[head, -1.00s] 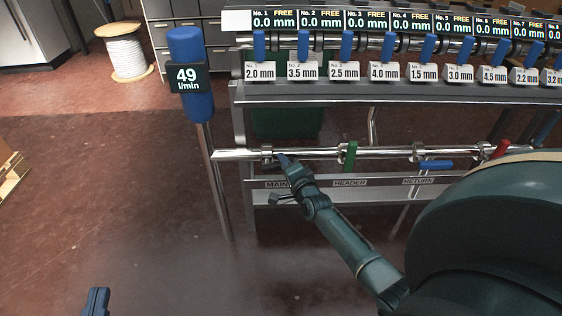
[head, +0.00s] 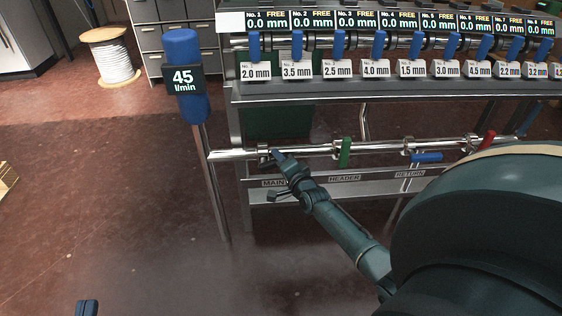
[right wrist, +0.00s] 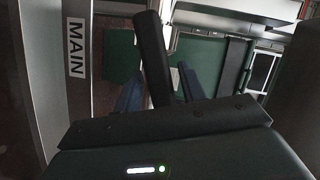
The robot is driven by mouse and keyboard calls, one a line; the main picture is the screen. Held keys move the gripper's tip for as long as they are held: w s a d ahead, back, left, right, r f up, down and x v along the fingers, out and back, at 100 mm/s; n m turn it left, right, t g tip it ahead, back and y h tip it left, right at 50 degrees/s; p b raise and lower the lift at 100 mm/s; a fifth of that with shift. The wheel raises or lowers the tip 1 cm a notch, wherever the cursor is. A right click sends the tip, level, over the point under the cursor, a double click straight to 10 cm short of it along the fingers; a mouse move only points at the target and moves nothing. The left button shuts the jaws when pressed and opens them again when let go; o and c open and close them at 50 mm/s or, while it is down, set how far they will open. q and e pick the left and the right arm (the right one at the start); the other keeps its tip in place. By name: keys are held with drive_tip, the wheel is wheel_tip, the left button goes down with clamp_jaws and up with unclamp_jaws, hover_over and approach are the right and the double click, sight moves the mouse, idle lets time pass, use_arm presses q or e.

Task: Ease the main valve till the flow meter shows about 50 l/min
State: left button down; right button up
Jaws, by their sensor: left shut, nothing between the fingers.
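The flow meter (head: 184,80) is a blue post head whose dark display reads 45 l/min in the head view. The main valve sits at the left end of the chrome header pipe (head: 310,151), above the MAIN label (head: 274,183). My right gripper (head: 278,155) is at this valve. In the right wrist view the dark valve lever (right wrist: 152,55) runs between the two blue fingers (right wrist: 160,88). The fingers stand apart, with a gap showing on the right side of the lever. My left gripper (head: 87,307) is shut and empty at the bottom left edge, far from the valve.
A green lever (head: 345,152), a blue lever (head: 427,157) and a red lever (head: 487,140) are further right along the pipe. Above is a rack with several blue-handled stations and displays reading 0.0 mm FREE. A white spool (head: 112,55) stands at the back left.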

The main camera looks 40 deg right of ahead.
drive_tip(key=shift+o, duration=0.4)
drive_tip(key=shift+s+r+p, duration=0.15)
drive_tip(key=shift+s+p, duration=0.2)
drive_tip(key=shift+s, duration=0.15)
use_arm(q)
drive_tip(key=a+n+g+y+p, duration=0.1)
drive_tip(key=g+y+p, duration=0.1)
drive_tip(key=p, duration=0.2)
drive_tip(key=shift+a+f, duration=0.1)
drive_tip(key=shift+a, duration=0.25)
use_arm(e)
drive_tip(key=v, duration=1.2)
use_arm(q)
drive_tip(key=shift+p, duration=0.3)
use_arm(e)
drive_tip(key=shift+a, duration=0.15)
